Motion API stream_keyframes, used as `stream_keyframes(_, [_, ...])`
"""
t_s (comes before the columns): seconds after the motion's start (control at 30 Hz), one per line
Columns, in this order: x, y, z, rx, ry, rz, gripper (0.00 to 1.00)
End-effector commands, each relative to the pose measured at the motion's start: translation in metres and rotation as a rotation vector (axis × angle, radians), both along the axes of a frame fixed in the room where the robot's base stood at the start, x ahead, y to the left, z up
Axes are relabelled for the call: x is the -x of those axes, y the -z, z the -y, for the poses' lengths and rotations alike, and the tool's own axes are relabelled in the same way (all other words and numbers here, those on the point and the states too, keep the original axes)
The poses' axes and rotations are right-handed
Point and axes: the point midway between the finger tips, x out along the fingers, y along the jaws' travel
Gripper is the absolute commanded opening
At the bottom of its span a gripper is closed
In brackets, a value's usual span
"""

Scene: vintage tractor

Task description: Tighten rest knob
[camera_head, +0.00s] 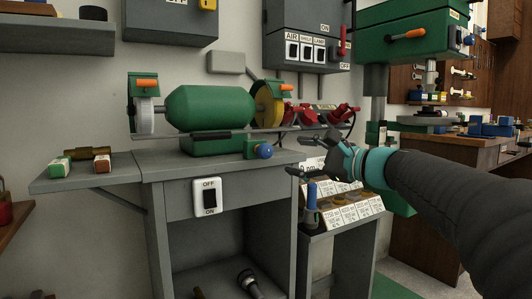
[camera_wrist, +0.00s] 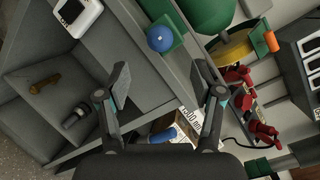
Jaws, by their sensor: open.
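A blue round knob (camera_head: 265,151) sits on a small green block at the front right of the green bench grinder (camera_head: 210,108). In the wrist view the knob (camera_wrist: 160,39) shows ahead of the fingers, between their lines and a little beyond the tips. My gripper (camera_head: 297,156) is open and empty, to the right of the knob and apart from it. In the wrist view my gripper's two fingers (camera_wrist: 158,78) are spread wide. The rest that the knob belongs to is hard to make out.
The grinder stands on a grey bench (camera_head: 225,168) with an OFF/ON switch (camera_head: 208,196) on its front. A low stand (camera_head: 340,216) with labelled slots and a blue-handled tool (camera_head: 311,205) lies below my gripper. Red items (camera_head: 310,113) sit behind. A green drill press (camera_head: 410,45) stands at right.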

Motion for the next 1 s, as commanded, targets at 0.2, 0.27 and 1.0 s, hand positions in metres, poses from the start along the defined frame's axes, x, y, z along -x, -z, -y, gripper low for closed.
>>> stream_keyframes(0.2, [-0.026, 0.0, -0.035, 0.001, -0.003, -0.001, 0.67])
stream_keyframes(0.27, [-0.032, 0.0, -0.043, 0.002, -0.003, 0.0, 0.67])
stream_keyframes(1.0, [-0.065, 0.0, -0.084, 0.002, 0.0, 0.001, 0.67])
